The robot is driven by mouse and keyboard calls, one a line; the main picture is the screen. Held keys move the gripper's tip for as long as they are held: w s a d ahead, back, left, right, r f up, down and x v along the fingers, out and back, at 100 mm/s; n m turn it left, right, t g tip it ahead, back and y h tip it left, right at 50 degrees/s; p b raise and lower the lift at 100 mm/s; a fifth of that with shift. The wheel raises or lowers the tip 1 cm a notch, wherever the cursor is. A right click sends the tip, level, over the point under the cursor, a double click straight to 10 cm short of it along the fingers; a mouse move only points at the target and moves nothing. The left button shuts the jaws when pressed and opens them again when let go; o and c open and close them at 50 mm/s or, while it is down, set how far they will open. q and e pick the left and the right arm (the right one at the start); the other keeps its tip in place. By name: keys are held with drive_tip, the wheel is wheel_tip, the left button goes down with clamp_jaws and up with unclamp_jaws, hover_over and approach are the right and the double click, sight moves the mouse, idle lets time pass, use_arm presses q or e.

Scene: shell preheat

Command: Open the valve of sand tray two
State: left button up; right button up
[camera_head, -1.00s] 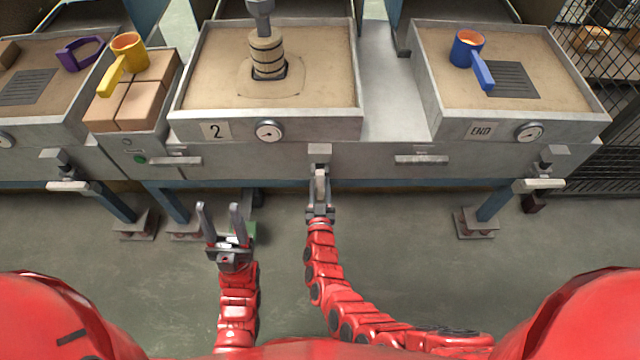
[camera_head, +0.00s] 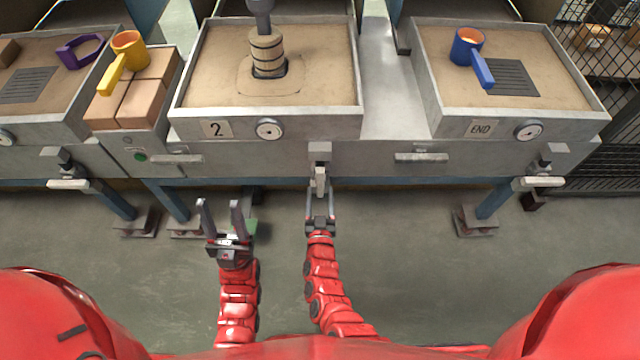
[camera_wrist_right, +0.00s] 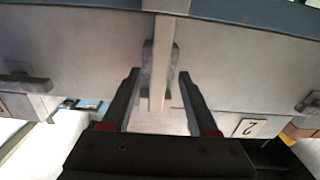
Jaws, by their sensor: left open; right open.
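Sand tray two (camera_head: 345,125) carries a "2" plate and a round gauge on its front wall. Its valve (camera_head: 319,152) is a grey block below the tray, with a pale lever (camera_head: 320,181) pointing toward me. My right gripper (camera_head: 320,189) is open, with its fingers on either side of the lever's end. In the right wrist view the lever (camera_wrist_right: 158,85) stands between the open fingers (camera_wrist_right: 160,73), with a visible gap on each side. My left gripper (camera_head: 220,203) is open and empty, below and left of the valve.
The END tray (camera_head: 440,121) is at the right, with a blue cup (camera_head: 466,50). A yellow cup (camera_head: 128,50) stands on bricks at the left. Sideways levers show left (camera_head: 70,185) and right (camera_head: 538,184). A fixed bar handle (camera_head: 421,158) is on the front panel.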

drive_tip(key=s, duration=1.3)
